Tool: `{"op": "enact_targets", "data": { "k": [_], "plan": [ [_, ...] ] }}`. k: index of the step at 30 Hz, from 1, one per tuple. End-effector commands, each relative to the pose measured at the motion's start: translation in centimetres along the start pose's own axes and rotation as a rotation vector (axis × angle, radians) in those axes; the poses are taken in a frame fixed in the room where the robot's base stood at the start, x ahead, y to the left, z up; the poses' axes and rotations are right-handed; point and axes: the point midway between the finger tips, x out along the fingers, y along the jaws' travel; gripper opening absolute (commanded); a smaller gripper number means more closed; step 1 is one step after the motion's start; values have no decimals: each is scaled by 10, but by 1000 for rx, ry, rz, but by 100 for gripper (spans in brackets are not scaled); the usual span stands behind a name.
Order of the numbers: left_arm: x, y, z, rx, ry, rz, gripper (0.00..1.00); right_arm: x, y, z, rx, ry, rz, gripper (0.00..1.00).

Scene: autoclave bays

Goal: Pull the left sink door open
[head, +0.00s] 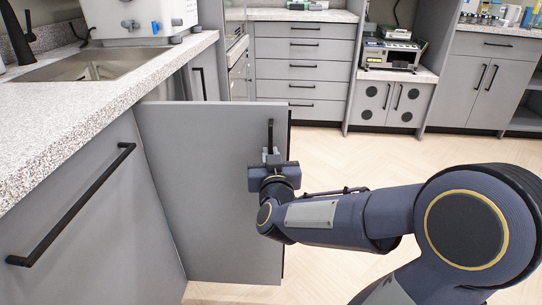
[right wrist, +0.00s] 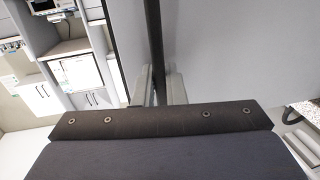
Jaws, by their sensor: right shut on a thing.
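The left sink door (head: 205,190) is a grey panel under the sink counter. It stands swung well out from the cabinet front, its outer face toward me. Its black vertical handle (head: 270,132) is near the free edge. My right gripper (head: 271,156) is shut on the lower part of this handle. In the right wrist view, the two fingers (right wrist: 160,88) stand on either side of the dark handle bar (right wrist: 154,45). The lower end of the handle is hidden behind the gripper. My left gripper is not in view.
The speckled counter (head: 110,100) with a sink (head: 95,65) runs along the left. A closed grey front with a long black handle (head: 70,205) is nearer me. Drawers (head: 303,65) stand at the back. The pale floor (head: 340,155) right of the door is clear.

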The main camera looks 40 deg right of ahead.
Motion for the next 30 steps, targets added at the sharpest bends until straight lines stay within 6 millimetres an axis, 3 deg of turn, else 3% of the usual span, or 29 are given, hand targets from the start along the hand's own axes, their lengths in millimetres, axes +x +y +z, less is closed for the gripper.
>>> {"op": "enact_targets", "data": {
  "k": [5, 6, 10, 20, 30],
  "plan": [
    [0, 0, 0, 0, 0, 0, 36, 0, 0, -1, -2, 3, -1, 0],
    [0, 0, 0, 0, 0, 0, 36, 0, 0, -1, -2, 3, -1, 15],
    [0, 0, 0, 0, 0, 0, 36, 0, 0, -1, -1, 2, -1, 32],
    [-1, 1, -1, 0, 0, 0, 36, -4, 0, -1, 0, 0, -2, 32],
    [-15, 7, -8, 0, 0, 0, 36, -57, 0, -3, -1, 2, -3, 32]
  ]
}}
